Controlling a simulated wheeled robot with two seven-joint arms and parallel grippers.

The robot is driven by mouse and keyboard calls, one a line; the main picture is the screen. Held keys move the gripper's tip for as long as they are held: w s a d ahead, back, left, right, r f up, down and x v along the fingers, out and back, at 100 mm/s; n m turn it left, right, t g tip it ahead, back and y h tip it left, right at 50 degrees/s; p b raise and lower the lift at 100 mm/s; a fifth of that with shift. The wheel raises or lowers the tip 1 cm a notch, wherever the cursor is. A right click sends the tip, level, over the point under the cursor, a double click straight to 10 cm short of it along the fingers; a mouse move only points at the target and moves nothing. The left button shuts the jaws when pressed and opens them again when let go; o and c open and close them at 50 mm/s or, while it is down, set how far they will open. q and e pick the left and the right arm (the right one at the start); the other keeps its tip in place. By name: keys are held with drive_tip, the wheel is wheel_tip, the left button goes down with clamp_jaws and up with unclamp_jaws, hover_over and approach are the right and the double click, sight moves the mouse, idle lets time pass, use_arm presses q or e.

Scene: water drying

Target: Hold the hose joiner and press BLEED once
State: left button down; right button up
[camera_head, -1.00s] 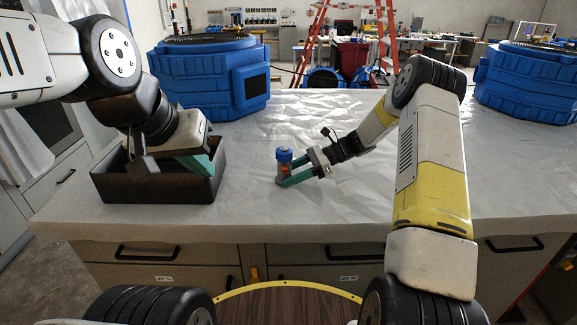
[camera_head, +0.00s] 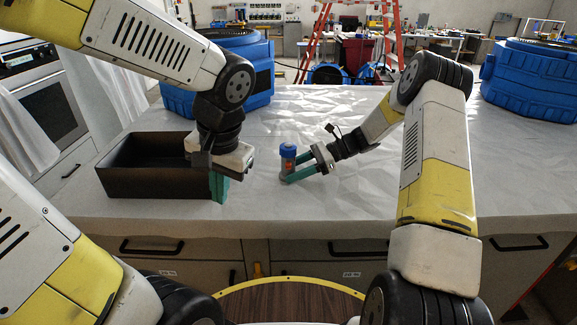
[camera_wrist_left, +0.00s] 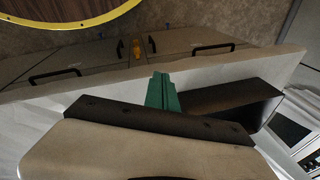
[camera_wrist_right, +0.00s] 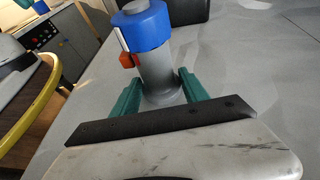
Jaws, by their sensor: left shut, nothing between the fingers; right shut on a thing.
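The hose joiner (camera_head: 287,160) is a grey upright cylinder with a blue cap and a small orange-red part on its side. It stands on the white-covered table; the right wrist view shows it close up (camera_wrist_right: 157,72). My right gripper (camera_head: 290,178) is shut on its lower body, one green finger on each side (camera_wrist_right: 160,95). My left gripper (camera_head: 219,190) is shut and empty, pointing down beside the right end of the dark tray; its green fingers (camera_wrist_left: 162,90) are together. I cannot read any BLEED label; the orange-red part (camera_wrist_right: 128,60) is the only button-like feature.
The dark open tray (camera_head: 150,182) stands on the table left of the joiner and looks empty where visible. Large blue round housings stand behind at left (camera_head: 262,75) and right (camera_head: 530,85). The table between the joiner and its front edge is clear.

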sight(288, 166)
use_arm(q)
drive_tip(key=w+d+f+m+t+y, duration=0.2)
drive_tip(key=w+d+f+m, duration=0.1)
drive_tip(key=d, duration=0.1)
drive_tip(key=w+d+f+m+t+y, duration=0.2)
drive_tip(key=w+d+f+m+t, duration=0.1)
drive_tip(key=d, duration=0.2)
drive_tip(key=w+d+f+m+t+y, duration=0.2)
drive_tip(key=w+d+f+m, duration=0.1)
drive_tip(key=w+d, duration=0.1)
drive_tip(key=shift+d+f+t+y, duration=0.2)
drive_tip(key=shift+d+t+y, duration=0.1)
drive_tip(key=shift+d, duration=0.1)
drive_tip(key=shift+d+f+m, duration=0.2)
drive_tip(key=shift+d+m, duration=0.2)
drive_tip(key=shift+w, duration=4.45)
drive_tip(key=shift+w, duration=0.1)
drive_tip(key=shift+w, duration=0.3)
